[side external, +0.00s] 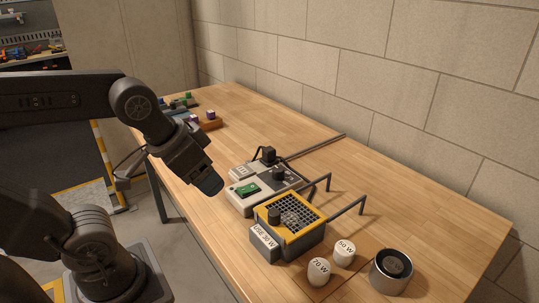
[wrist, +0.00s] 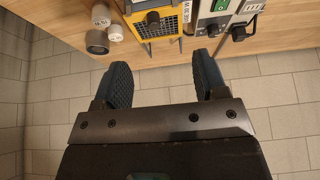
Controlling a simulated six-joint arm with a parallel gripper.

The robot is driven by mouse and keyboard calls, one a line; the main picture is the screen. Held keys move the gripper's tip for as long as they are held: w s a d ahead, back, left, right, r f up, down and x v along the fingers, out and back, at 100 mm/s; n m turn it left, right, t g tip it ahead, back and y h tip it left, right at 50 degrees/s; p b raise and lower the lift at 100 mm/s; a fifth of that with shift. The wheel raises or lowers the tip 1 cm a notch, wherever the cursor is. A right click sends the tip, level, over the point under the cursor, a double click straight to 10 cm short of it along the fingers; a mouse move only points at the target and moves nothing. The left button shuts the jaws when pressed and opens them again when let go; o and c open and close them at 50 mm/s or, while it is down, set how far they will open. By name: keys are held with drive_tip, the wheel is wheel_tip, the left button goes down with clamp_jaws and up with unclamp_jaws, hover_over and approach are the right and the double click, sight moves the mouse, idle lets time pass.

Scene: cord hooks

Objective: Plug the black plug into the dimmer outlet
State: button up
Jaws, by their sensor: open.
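A black plug-like block (side external: 268,154) stands on a small grey socket unit (side external: 239,172) on the bench; I cannot tell for certain that it is the black plug. Beside it is a grey box (side external: 240,208) with a green switch (side external: 248,189) and a black knob or plug (side external: 278,174); which part is the dimmer outlet is unclear. In the wrist view, the green switch (wrist: 221,5) and a dark piece (wrist: 238,33) show at the top. My gripper (wrist: 163,82) is open and empty, its fingers wide apart. It hangs left of the grey box (side external: 208,184), apart from it.
A yellow grille box (side external: 289,213) labelled "USE 30 W" stands in front of the grey box. White cylinders marked 70 W (side external: 318,272) and 60 W (side external: 344,253) and a dark can (side external: 391,271) are nearby. Metal hooks (side external: 349,207) rise behind. A stone wall borders the bench.

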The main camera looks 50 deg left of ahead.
drive_tip(key=w+a+r+g, duration=0.1)
drive_tip(key=w+a+r, duration=0.1)
drive_tip(key=w, duration=0.3)
drive_tip(key=w+a+r+g, duration=0.1)
drive_tip(key=w+a+r, duration=0.1)
drive_tip(key=w, duration=0.4)
drive_tip(key=g, duration=0.4)
hover_over(269, 149)
wheel_tip(269, 149, down, 14)
drive_tip(key=shift+d+f, duration=0.15)
drive_tip(key=shift+f, duration=0.1)
drive_tip(key=shift+a+f, duration=0.2)
drive_tip(key=shift+f, duration=0.1)
drive_tip(key=shift+f, duration=4.4)
